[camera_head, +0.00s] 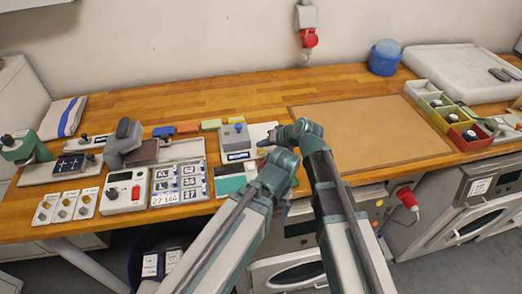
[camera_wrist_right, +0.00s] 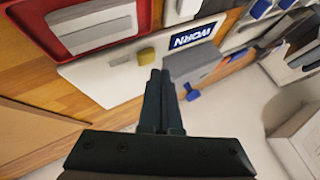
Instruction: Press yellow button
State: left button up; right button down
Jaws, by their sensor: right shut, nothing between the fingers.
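In the head view my right gripper (camera_head: 264,143) points left at the white plate (camera_head: 262,131) by the grey labelled unit (camera_head: 236,137), and the yellow button cannot be made out there. My left arm comes in from the lower left, but its fingers do not show.
A control box with a red button (camera_head: 124,191), small plates with knobs (camera_head: 65,207) and a size label board (camera_head: 178,185) crowd the left. A brown mat (camera_head: 360,133) lies clear on the right, beside open coloured boxes (camera_head: 443,110). The back of the bench is mostly free.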

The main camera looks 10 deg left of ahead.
aim_at(263, 152)
pick_arm(q)
jog(key=shift+f, duration=0.15)
pick_arm(e)
jog(key=shift+f, duration=0.15)
pick_arm(q)
jog(key=shift+f+b, duration=0.25)
jog(key=shift+b, duration=0.15)
pick_arm(e)
jog(key=shift+f, duration=0.25)
pick_arm(q)
jog(key=shift+f+b, duration=0.5)
pick_arm(e)
jog(key=shift+f, duration=0.5)
pick_arm(q)
jog(key=shift+r, duration=0.1)
pick_arm(e)
jog(key=shift+r, duration=0.1)
pick_arm(q)
jog(key=shift+r+p, duration=0.85)
jog(key=shift+p, duration=0.05)
pick_arm(e)
jog(key=shift+r, duration=0.85)
notch_tip(263, 152, up, 5)
jog(key=p, duration=0.5)
pick_arm(q)
notch_tip(263, 152, up, 5)
